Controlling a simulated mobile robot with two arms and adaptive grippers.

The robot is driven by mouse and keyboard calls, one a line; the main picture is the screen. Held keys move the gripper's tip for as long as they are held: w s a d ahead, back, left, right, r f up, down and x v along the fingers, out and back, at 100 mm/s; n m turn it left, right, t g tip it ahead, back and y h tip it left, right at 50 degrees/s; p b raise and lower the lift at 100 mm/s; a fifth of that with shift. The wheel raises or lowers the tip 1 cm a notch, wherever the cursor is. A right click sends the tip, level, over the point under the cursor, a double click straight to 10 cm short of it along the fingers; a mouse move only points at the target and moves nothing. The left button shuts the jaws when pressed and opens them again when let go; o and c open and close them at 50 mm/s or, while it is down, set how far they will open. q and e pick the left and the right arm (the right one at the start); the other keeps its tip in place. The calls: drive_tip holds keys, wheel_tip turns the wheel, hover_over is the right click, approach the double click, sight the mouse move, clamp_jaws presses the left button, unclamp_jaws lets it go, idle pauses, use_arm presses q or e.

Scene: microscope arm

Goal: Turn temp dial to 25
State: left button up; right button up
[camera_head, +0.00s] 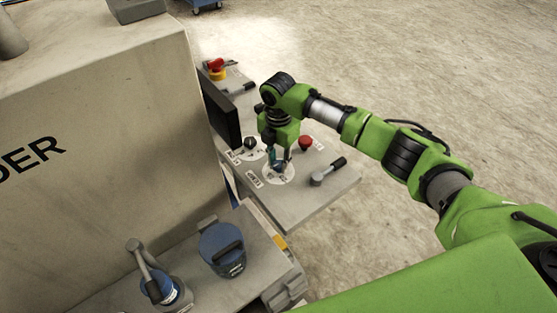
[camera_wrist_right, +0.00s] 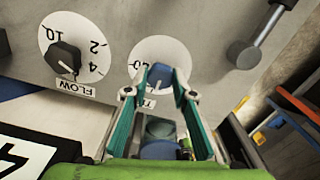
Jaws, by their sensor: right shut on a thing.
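The temp dial shows in the right wrist view as a round white face (camera_wrist_right: 146,50) with a 20 mark, on a grey panel. Its label is mostly hidden behind my fingers; only a T shows. My right gripper (camera_wrist_right: 159,76) is shut on the dial's knob, its teal fingers on both sides of it. In the head view my right gripper (camera_head: 279,158) reaches down to the white dial face (camera_head: 283,178). My left gripper is not in view.
A flow dial with a black knob (camera_wrist_right: 64,58) sits beside the temp dial. The panel (camera_head: 305,205) also carries a red button (camera_head: 305,142) and a lever (camera_head: 328,172). A dark screen (camera_head: 221,115) stands close on the left. A blue-lidded container (camera_head: 222,248) stands nearer.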

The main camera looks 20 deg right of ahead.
sight(279, 164)
idle(0.3)
drive_tip(key=o, duration=1.1)
drive_tip(key=shift+r, duration=0.15)
wheel_tip(279, 164, up, 12)
